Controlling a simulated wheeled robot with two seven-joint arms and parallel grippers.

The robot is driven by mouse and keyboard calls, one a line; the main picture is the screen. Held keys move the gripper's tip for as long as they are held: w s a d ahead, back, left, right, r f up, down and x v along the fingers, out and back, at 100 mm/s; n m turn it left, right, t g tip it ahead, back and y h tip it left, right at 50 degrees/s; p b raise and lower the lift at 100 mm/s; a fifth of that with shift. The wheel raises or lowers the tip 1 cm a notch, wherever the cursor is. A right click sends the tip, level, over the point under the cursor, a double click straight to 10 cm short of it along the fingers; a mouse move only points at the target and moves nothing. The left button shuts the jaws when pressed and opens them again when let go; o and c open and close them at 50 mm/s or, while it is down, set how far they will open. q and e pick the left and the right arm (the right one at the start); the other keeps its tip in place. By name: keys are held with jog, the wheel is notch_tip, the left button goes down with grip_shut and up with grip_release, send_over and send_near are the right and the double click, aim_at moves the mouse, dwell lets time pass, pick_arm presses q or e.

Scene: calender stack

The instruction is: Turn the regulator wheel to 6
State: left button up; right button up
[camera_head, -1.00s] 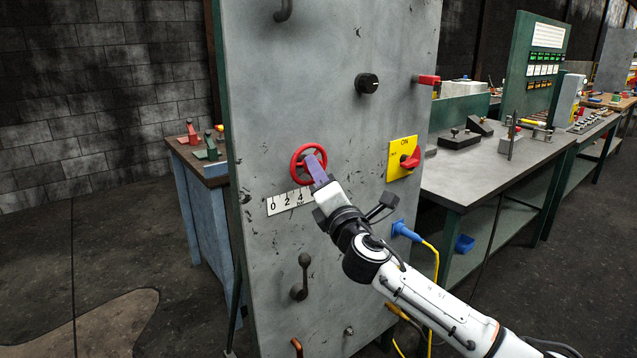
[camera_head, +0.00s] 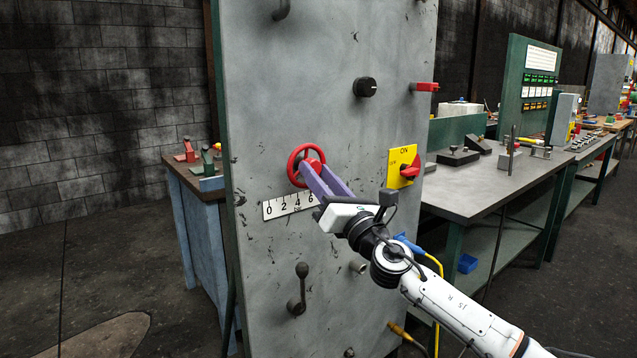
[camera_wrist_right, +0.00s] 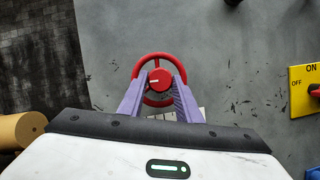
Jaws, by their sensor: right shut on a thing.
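The red regulator wheel (camera_head: 296,158) is mounted on the grey panel, above a white scale plate (camera_head: 281,206) marked 0, 2, 4, 6. The plate's right end is hidden behind my right gripper (camera_head: 312,172). That gripper's purple fingers reach the wheel's hub from the lower right and are shut on it. In the right wrist view the fingers sit on either side of the red hub (camera_wrist_right: 160,80), inside the rim. A white mark on the hub points left in that view. My left gripper is not in view.
The panel (camera_head: 260,120) also carries a black knob (camera_head: 365,85), a yellow ON/OFF switch (camera_head: 402,166) with a red handle, a grey lever (camera_head: 300,290) and a blue plug (camera_head: 408,243) with a yellow cable. A workbench (camera_head: 480,185) stands to the right.

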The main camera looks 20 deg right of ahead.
jog(key=shift+r+n, duration=0.15)
jog(key=shift+n, duration=0.15)
jog(key=o, duration=1)
jog(key=shift+o, duration=0.2)
jog(key=v, duration=1)
jog(key=shift+f+b, duration=0.2)
jog(key=shift+b, duration=0.1)
jog(key=shift+d, duration=0.1)
